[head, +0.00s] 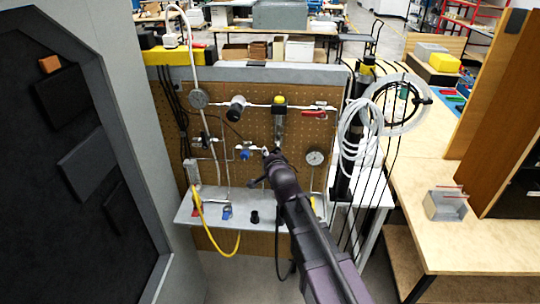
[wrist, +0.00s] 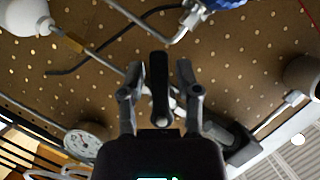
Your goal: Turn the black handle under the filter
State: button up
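The filter (head: 279,126) hangs on the perforated brown panel in the head view, with a yellow and black cap and a clear body. My gripper (head: 270,156) is just under it and covers what lies behind. In the wrist view the black handle (wrist: 159,88) is a long dark bar in the middle of the picture. My gripper (wrist: 160,72) is open there, with one finger on each side of the handle. Narrow gaps show between the handle and both fingers, so I see no clear contact. The handle itself cannot be made out in the head view.
A blue knob (head: 245,154) is left of my gripper and a round gauge (head: 316,157) is to its right. A grey shelf (head: 190,211) with small parts lies below. White coiled tubing (head: 362,128) hangs at the right. A yellow hose (head: 238,238) loops down from the shelf.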

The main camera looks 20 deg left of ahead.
grip_shut()
jog(key=shift+w, duration=0.1)
jog(key=shift+n, duration=0.3)
jog(key=n+h, duration=0.1)
jog(key=d+f+n+h+p, duration=0.1)
jog(key=n, duration=0.1)
jog(key=d+n+h, duration=0.1)
jog(key=n+h, duration=0.1)
jog(key=n, duration=0.1)
jog(key=shift+w+d+f+n+h, duration=0.2)
jog(key=shift+d+n+h, duration=0.1)
jog(key=shift+d+h, duration=0.1)
dwell(0.5)
jog(key=shift+o, duration=2.3)
grip_release()
